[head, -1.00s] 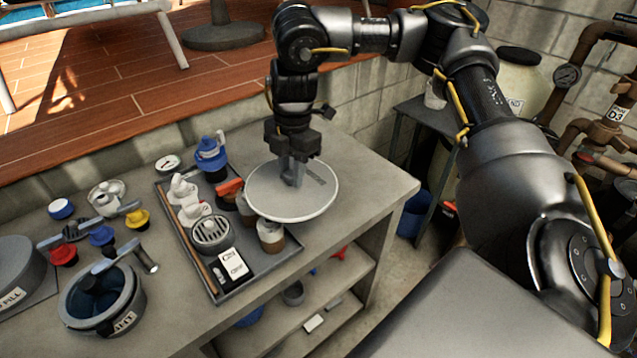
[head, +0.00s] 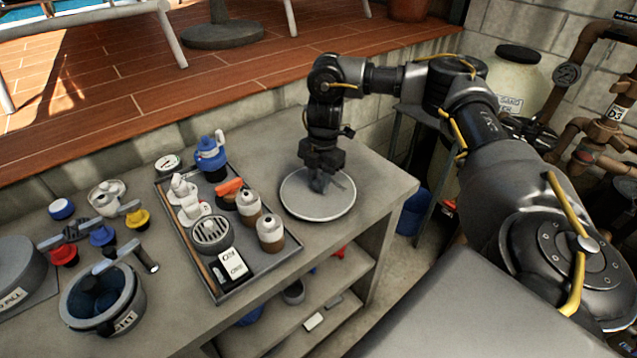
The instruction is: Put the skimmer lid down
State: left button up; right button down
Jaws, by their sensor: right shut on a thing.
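The skimmer lid (head: 303,207) is a round, light grey disc with a raised rim. It lies flat at the right part of the grey bench top, beside the tray, and looks to be resting on the bench. My right gripper (head: 320,183) comes down from above and is shut on the handle at the lid's middle. The fingers and wrist hide most of that handle. My left gripper is not in the head view.
A dark tray (head: 262,277) left of the lid holds several bottles, a round grate and a white switch plate. Further left are a grey pot (head: 101,299) and coloured knobs. Bare bench (head: 372,185) lies right of the lid, up to its edge.

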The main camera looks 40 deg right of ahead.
jog(key=shift+f, duration=0.5)
jog(key=shift+r, duration=0.1)
jog(key=c, duration=1.1)
grip_release()
jog(key=shift+c, duration=0.2)
notch_tip(320, 180, up, 12)
jog(key=d+p, duration=0.1)
jog(key=shift+w+d+p, duration=0.15)
jog(key=shift+d+p, duration=0.05)
jog(key=shift+p, duration=0.2)
